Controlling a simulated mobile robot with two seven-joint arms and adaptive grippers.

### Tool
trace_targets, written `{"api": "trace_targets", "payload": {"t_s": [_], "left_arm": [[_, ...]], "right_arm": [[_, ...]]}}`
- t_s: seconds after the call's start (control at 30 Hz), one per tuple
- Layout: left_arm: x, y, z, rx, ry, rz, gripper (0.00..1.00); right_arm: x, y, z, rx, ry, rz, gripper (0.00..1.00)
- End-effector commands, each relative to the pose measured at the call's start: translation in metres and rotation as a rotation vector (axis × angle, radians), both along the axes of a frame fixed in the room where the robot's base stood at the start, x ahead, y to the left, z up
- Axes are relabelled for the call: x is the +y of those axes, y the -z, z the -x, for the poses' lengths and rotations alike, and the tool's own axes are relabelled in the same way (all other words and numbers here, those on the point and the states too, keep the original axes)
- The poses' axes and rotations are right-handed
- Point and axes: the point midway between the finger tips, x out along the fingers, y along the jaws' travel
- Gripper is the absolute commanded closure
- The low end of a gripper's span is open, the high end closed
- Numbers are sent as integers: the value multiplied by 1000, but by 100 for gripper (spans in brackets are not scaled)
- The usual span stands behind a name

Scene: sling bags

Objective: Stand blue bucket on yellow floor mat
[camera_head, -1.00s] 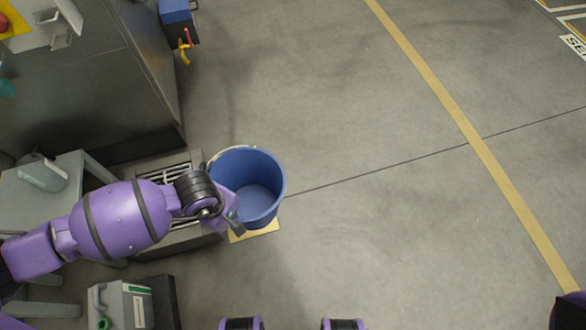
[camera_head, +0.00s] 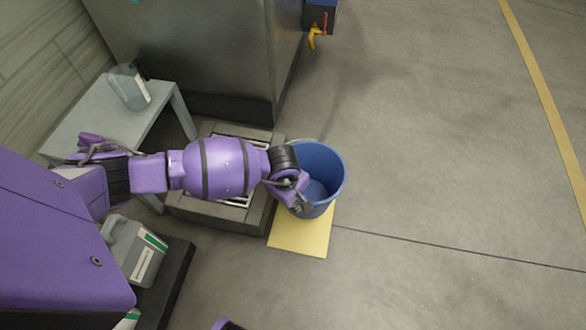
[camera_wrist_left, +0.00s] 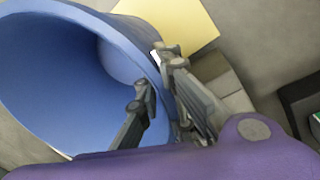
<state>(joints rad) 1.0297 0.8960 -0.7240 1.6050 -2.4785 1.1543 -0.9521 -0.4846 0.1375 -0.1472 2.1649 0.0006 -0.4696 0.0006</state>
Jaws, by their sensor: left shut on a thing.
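The blue bucket (camera_head: 325,180) is at the middle of the head view, upright or nearly so, its open mouth facing up. My left gripper (camera_head: 302,200) is shut on the bucket's near-left rim. In the left wrist view the gripper's fingers (camera_wrist_left: 160,100) straddle the wall of the bucket (camera_wrist_left: 60,75), one inside and one outside. The yellow floor mat (camera_head: 300,240) lies flat and shows below the bucket, which overlaps its upper part. The mat also shows past the rim in the wrist view (camera_wrist_left: 190,25). I cannot tell whether the bucket's base touches it. My right gripper is out of view.
A low grated block (camera_head: 250,215) stands directly left of the mat and bucket. A grey table with a clear jug (camera_head: 130,88) is farther left. A canister (camera_head: 135,250) stands at lower left. A metal cabinet (camera_head: 200,50) is behind. The floor on the right is clear.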

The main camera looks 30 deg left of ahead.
Motion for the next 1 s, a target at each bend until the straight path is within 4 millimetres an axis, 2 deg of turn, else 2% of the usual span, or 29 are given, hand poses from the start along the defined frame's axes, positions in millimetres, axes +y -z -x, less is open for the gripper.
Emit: {"api": "trace_targets", "payload": {"t_s": [0.03, 0.1, 0.43, 0.63, 1.0], "left_arm": [[1, 15, -7, 3, -2, 2, 100], [4, 24, -16, 2, -1, 2, 100], [10, 43, -34, -1, 1, 2, 100], [10, 73, -35, 1, 2, 4, 100], [11, 77, -35, 0, 2, 2, 100]], "right_arm": [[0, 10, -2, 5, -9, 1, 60], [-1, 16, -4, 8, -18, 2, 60], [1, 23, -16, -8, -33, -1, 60], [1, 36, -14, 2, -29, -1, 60], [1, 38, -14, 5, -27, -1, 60]]}}
